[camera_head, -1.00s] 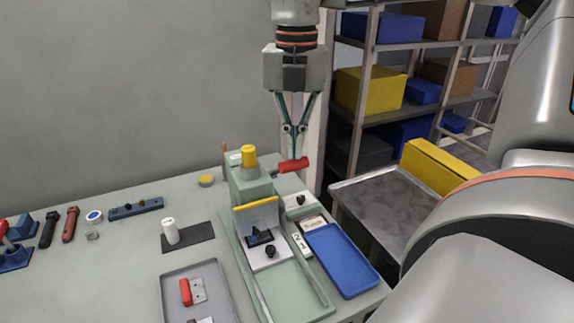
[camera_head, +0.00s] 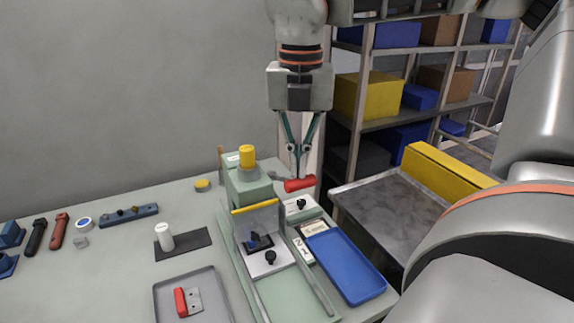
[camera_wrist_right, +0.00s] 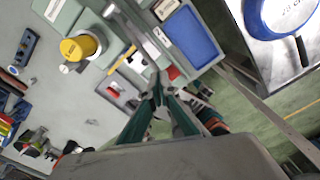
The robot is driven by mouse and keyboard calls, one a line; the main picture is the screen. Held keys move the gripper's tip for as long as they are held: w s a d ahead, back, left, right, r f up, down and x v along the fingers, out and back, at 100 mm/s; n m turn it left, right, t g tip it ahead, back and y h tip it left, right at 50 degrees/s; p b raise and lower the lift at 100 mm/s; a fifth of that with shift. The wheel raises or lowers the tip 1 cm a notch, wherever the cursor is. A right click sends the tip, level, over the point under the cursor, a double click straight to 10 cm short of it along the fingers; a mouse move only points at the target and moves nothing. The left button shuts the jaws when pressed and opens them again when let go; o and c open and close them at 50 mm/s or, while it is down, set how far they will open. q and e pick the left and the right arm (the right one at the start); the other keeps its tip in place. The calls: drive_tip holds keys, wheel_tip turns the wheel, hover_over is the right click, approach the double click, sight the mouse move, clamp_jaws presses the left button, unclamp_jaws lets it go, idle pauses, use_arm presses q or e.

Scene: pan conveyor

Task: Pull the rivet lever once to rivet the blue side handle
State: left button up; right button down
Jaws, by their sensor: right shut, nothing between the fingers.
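The green rivet press (camera_head: 246,187), with a yellow knob on top, stands on the table. Its lever ends in a red grip (camera_head: 299,185) to the right of the press. My right gripper (camera_head: 298,173) is shut and empty, with its fingertips at the top of the red grip, seemingly touching it. In the right wrist view the fingertips (camera_wrist_right: 159,84) are close to a red piece (camera_wrist_right: 173,72), which looks like the grip. A small dark blue part (camera_head: 255,242), likely the blue side handle, sits in the press fixture behind a clear guard. My left gripper is out of view.
A blue tray (camera_head: 343,262) lies right of the press, a grey tray (camera_head: 160,301) with a red handle to its left. A metal side table (camera_head: 385,215) stands at the right. In the right wrist view a blue pan (camera_wrist_right: 284,14) lies on a metal surface.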

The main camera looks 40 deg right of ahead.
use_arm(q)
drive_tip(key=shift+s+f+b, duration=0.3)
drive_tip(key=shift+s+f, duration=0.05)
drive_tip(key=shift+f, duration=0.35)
use_arm(e)
drive_tip(key=shift+f, duration=0.55)
